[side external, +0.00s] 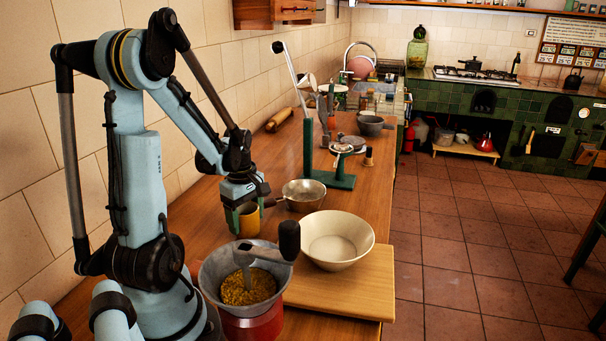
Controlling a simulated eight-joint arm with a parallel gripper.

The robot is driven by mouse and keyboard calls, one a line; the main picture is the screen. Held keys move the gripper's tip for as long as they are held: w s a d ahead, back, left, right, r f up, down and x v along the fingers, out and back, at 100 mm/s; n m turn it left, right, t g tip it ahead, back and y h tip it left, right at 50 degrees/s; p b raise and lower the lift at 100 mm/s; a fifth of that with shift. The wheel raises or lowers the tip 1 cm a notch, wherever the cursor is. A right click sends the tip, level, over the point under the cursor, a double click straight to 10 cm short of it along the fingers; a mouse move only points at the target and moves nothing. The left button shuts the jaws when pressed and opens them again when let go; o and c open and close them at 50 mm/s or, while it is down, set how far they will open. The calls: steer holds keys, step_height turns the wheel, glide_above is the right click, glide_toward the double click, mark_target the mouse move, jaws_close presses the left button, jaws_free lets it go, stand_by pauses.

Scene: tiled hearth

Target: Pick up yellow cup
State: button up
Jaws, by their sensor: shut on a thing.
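The yellow cup (249,222) is on the wooden counter, below the end of my arm and behind the grinder. My gripper (244,212) points down over the cup and is shut on it, with a greenish finger on the cup's left side. The gripper body covers the cup's top. I cannot tell whether the cup's base touches the counter.
A grinder with a grey hopper (211,279) stands in front of the cup. A cream bowl (337,241) sits on a wooden board (350,285) to the right. The tiled wall is at left.

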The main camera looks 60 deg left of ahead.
steer(key=shift+r, duration=0.45)
step_height(320, 180, up, 2)
steer(key=shift+r, duration=0.1)
steer(key=w+d+r, duration=0.3)
steer(key=d+r, duration=0.4)
steer(key=d, duration=0.4)
steer(key=shift+w, duration=0.25)
steer(key=shift+d, duration=0.1)
